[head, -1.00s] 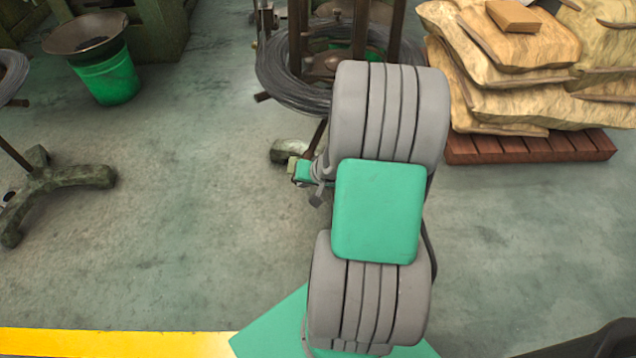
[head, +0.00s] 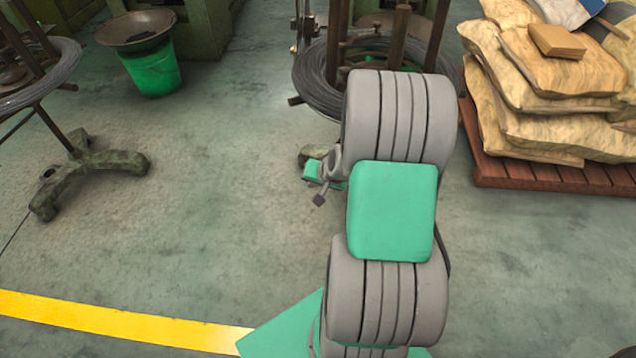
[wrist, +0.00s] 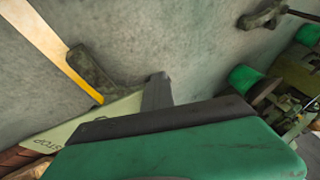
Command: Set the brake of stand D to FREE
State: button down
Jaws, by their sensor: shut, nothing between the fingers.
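A stand with a coil of dark wire (head: 318,85) is behind my arm in the head view; my arm hides much of it. Another wire stand (head: 95,160) is at the left, its foot on the floor. No letter D can be read on either. A pale green plate (wrist: 85,128) marked "STOP" shows in the wrist view, beside my gripper. No brake lever is clearly visible, and I cannot tell which stand the plate belongs to. My gripper (wrist: 157,92) is shut and empty, close to the plate; whether they touch is unclear. In the head view my gripper (head: 319,199) is small and partly hidden.
A green bucket (head: 153,75) under a wide pan stands at the back left. Stacked sacks lie on a brown pallet (head: 545,178) at the right. A yellow floor line (head: 120,322) crosses the lower left. Floor left of my arm is open.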

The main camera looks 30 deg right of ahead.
jog(key=s+a+f+p+v, duration=0.1)
jog(key=p+v, duration=0.4)
jog(key=v, duration=0.7)
jog(key=shift+s+a, duration=0.2)
jog(key=shift+s, duration=0.6)
